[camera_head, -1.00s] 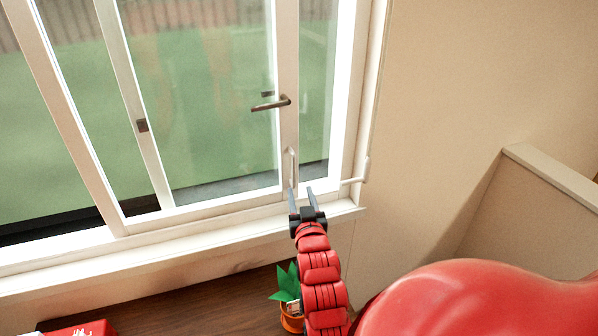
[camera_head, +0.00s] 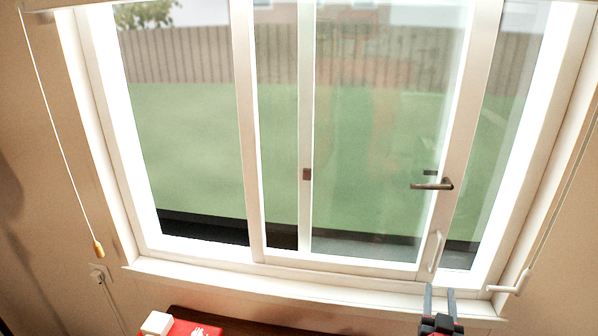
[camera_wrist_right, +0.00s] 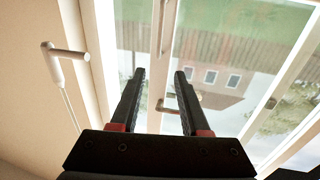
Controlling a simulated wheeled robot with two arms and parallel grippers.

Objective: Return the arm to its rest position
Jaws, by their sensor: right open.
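My right gripper (camera_head: 440,296) shows at the bottom right of the head view, in front of the window sill, with its fingers pointing up. In the right wrist view the gripper (camera_wrist_right: 158,82) has its two dark fingers apart with nothing between them. The window (camera_head: 305,200) with white frames fills most of the head view. Its dark handle (camera_head: 432,186) is above the gripper, and a white pull handle (camera_head: 434,250) is just above the fingertips in the picture. I cannot tell the distance between them. My left gripper is not in view.
A white sill (camera_head: 300,290) runs below the window. A red item with a white part (camera_head: 180,328) lies on the brown surface at the bottom. A white crank handle (camera_head: 510,284) is right of the gripper. A cord with a yellow end (camera_head: 98,248) hangs at left.

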